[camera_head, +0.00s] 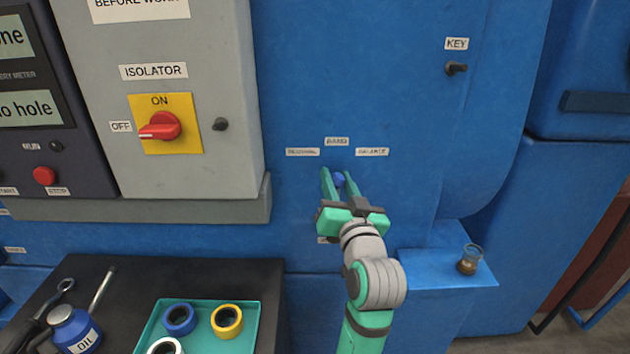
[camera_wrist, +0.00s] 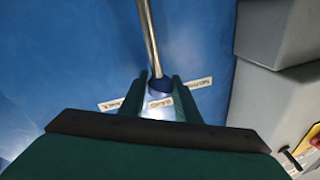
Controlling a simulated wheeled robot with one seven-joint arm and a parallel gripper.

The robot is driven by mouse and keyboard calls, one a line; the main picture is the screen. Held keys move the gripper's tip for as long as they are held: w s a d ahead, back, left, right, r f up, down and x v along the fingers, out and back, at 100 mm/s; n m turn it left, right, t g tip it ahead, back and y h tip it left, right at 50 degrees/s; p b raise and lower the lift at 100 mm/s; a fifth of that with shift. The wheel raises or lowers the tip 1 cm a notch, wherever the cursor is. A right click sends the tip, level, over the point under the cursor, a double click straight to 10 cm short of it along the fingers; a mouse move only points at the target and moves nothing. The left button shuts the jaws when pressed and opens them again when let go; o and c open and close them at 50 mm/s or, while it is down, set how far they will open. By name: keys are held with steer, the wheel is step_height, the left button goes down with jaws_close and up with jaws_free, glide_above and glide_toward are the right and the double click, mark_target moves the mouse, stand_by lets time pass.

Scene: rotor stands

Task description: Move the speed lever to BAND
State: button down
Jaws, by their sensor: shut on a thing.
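The speed lever's dark blue knob (camera_head: 339,179) is on the blue machine front, just below the middle BAND label (camera_head: 337,141). In the wrist view the lever is a shiny metal rod (camera_wrist: 149,38) ending in the knob (camera_wrist: 159,86), close to the BAND label (camera_wrist: 160,103). My gripper (camera_head: 338,176) has one finger on each side of the knob and is shut on it. The fingers show on both sides of it in the wrist view (camera_wrist: 161,92). In the head view my gripper hides the rod.
A left label (camera_head: 303,152), hard to read, and a BALANCE label (camera_head: 372,152) flank BAND. The grey isolator box (camera_head: 235,110) with a red switch (camera_head: 162,127) stands left.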

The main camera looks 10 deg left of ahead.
steer(key=shift+d, duration=0.15)
steer(key=c, duration=1.4)
jaws_free()
steer(key=shift+o, duration=0.2)
steer(key=v, duration=1)
steer(key=shift+s, duration=0.4)
steer(key=shift+d+f, duration=0.1)
steer(key=shift+d, duration=0.05)
steer(key=s+d+f+m+h, duration=0.15)
steer(key=s+f, duration=0.25)
steer(key=f, duration=0.5)
steer(key=s+d+f+m+h, duration=0.1)
steer(key=s+d+f+h, duration=0.2)
steer(key=f, duration=0.6)
steer(key=s+d+f+m+h, duration=0.15)
steer(key=s+f, duration=0.25)
steer(key=f, duration=0.5)
steer(key=s+f+n, duration=0.1)
steer(key=s+f, duration=0.2)
steer(key=s, duration=0.6)
steer(key=s+a+f+n+g+h, duration=0.1)
steer(key=s+f, duration=0.2)
steer(key=s, duration=0.6)
steer(key=s+f+n+g, duration=0.1)
steer(key=s+f, duration=0.2)
steer(key=s, duration=0.6)
steer(key=shift+a+h, duration=0.25)
steer(key=shift+h, duration=0.05)
